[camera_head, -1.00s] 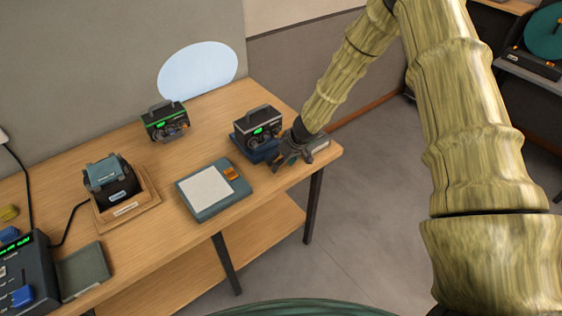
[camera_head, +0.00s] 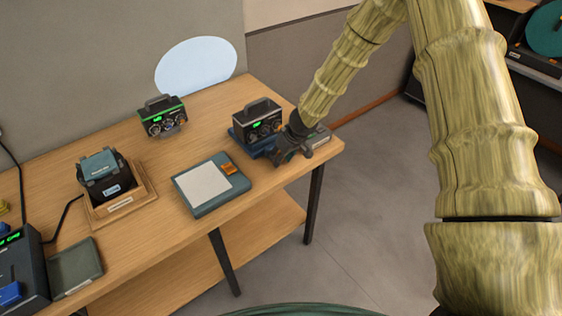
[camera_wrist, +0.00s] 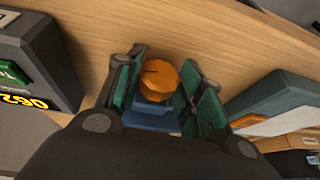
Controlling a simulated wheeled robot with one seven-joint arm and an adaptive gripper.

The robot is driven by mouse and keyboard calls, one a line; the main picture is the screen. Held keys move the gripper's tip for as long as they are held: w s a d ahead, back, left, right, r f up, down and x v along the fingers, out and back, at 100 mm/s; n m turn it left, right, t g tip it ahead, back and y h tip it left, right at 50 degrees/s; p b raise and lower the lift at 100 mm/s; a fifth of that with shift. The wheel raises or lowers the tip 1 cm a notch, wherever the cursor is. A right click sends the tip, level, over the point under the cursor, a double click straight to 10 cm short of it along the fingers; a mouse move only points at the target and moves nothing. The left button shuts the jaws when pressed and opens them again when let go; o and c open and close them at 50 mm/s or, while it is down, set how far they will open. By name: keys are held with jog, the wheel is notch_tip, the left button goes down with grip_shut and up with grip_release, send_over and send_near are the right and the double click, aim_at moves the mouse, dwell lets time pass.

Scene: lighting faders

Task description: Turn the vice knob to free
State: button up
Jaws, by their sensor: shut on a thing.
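The orange knob (camera_wrist: 158,78) shows in the wrist view, with a dark mark on its top face. It sits on a stepped blue body (camera_wrist: 155,118), which looks like the vice. My gripper (camera_wrist: 168,90) has its green-padded fingers on either side of the knob and is shut on it. In the head view my gripper (camera_head: 284,152) is low at the right end of the table, in front of a dark device with a handle. There the knob is hidden behind my gripper, and I cannot make out the vice clearly.
The dark handled device (camera_head: 257,120) stands close behind my gripper, and a grey box (camera_head: 320,134) lies just right of it. A teal pad with a white top (camera_head: 207,187) lies to the left. A second handled device (camera_head: 163,117) stands further back. Bare table lies between them.

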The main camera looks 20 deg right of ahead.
jog(key=shift+w+a+t+h+b, duration=0.15)
jog(key=shift+h+b, duration=0.25)
jog(key=shift+b, duration=2.05)
jog(key=shift+a+t+h+b, duration=0.1)
jog(key=shift+t+h+b, duration=0.25)
jog(key=shift+b, duration=2.1)
jog(key=shift+r+b, duration=0.2)
jog(key=shift+b, duration=0.45)
jog(key=shift+d, duration=0.1)
jog(key=o, duration=1)
jog(key=shift+f+h, duration=0.1)
jog(key=shift+h, duration=0.15)
jog(key=shift+s, duration=0.2)
jog(key=v, duration=1.2)
jog(key=shift+w, duration=0.2)
jog(key=shift+d, duration=0.1)
